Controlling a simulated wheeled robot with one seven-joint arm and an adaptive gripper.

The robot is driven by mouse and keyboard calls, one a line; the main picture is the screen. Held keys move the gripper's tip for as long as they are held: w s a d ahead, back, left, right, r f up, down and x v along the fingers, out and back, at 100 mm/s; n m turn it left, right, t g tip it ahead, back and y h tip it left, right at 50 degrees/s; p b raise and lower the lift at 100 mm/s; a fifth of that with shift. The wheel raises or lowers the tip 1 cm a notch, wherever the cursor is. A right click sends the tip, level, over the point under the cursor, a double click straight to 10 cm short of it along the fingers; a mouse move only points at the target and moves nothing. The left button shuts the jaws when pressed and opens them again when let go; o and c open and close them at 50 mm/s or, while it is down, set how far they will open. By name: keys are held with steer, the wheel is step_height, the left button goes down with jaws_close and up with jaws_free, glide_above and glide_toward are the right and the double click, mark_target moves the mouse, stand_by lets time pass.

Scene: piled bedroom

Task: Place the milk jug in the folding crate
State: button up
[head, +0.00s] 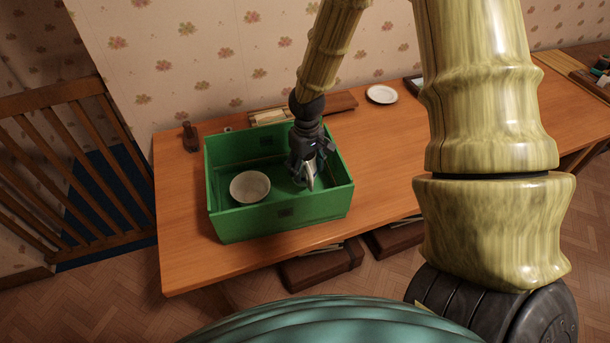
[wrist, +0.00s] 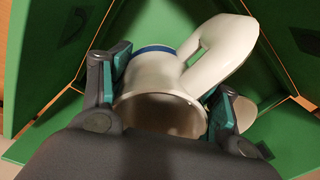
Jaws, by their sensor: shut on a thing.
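The milk jug (wrist: 195,75) is cream-white with a looped handle and a blue band. In the wrist view its round mouth faces the camera. My gripper (wrist: 168,100) is shut on the jug, one finger on each side of it. In the head view my gripper (head: 305,160) reaches down into the right part of the green folding crate (head: 285,210), with the jug (head: 310,176) mostly hidden by the fingers. Whether the jug touches the crate floor I cannot tell. The crate's green walls also surround the jug in the wrist view (wrist: 40,50).
A white bowl (head: 250,187) stands in the left part of the crate. The crate rests on a wooden table (head: 182,225). A white plate (head: 382,94) and a dark wooden object (head: 190,137) lie behind it. Bare table shows left and right of the crate.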

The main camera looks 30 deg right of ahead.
steer(key=shift+f+p, duration=0.55)
steer(key=shift+f, duration=1.7)
steer(key=o, duration=1.6)
steer(key=shift+r, duration=0.15)
steer(key=shift+r+b, duration=1.55)
steer(key=shift+r, duration=4.3)
steer(key=shift+r, duration=0.1)
